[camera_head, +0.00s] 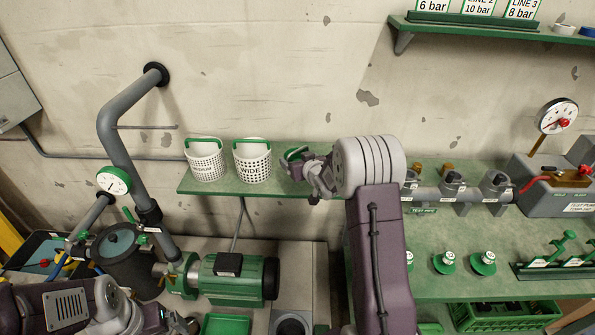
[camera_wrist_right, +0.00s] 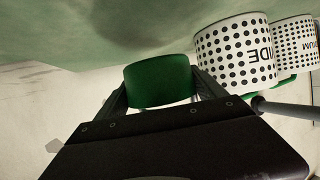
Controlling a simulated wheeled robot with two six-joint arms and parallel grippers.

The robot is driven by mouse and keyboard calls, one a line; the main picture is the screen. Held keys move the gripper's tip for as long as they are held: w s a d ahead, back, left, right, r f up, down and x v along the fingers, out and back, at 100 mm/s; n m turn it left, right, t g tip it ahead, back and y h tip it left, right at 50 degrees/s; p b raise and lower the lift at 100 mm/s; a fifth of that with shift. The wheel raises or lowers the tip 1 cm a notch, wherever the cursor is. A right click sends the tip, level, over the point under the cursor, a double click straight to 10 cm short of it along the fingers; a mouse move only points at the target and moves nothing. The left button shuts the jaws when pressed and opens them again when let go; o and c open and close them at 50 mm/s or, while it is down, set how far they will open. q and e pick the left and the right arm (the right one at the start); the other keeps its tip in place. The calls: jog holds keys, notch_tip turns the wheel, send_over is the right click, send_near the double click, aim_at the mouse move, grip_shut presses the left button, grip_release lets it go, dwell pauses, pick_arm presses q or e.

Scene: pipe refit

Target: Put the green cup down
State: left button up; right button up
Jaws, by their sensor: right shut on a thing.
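The green cup (camera_head: 294,153) is at the right of the pale baskets, over the green wall shelf (camera_head: 230,187). My right gripper (camera_head: 307,164) is shut on it and partly hides it in the head view. In the right wrist view the cup (camera_wrist_right: 158,80) sits between the two fingers. That view is upside down, with the shelf surface (camera_wrist_right: 110,35) at the top. I cannot tell whether the cup touches the shelf. My left gripper (camera_head: 180,322) is low at the left, cut by the bottom edge; its fingers are unclear.
The WIDE basket (camera_head: 252,163) stands close beside the cup, also in the right wrist view (camera_wrist_right: 236,52). The MEDIUM basket (camera_head: 205,160) stands further left. Right of my right arm is a green bench (camera_head: 445,225) with valves. A green motor (camera_head: 235,278) is below.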

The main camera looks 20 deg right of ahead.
notch_tip(320, 180, down, 4)
jog(key=shift+r+b, duration=0.1)
jog(key=shift+b, duration=0.45)
jog(key=shift+f, duration=0.2)
jog(key=o, duration=1.3)
jog(key=shift+o, duration=0.2)
jog(key=shift+r, duration=0.2)
jog(key=shift+s+r, duration=0.15)
jog(key=shift+s, duration=0.2)
jog(key=p+v, duration=0.1)
jog(key=v, duration=1)
jog(key=shift+s, duration=0.2)
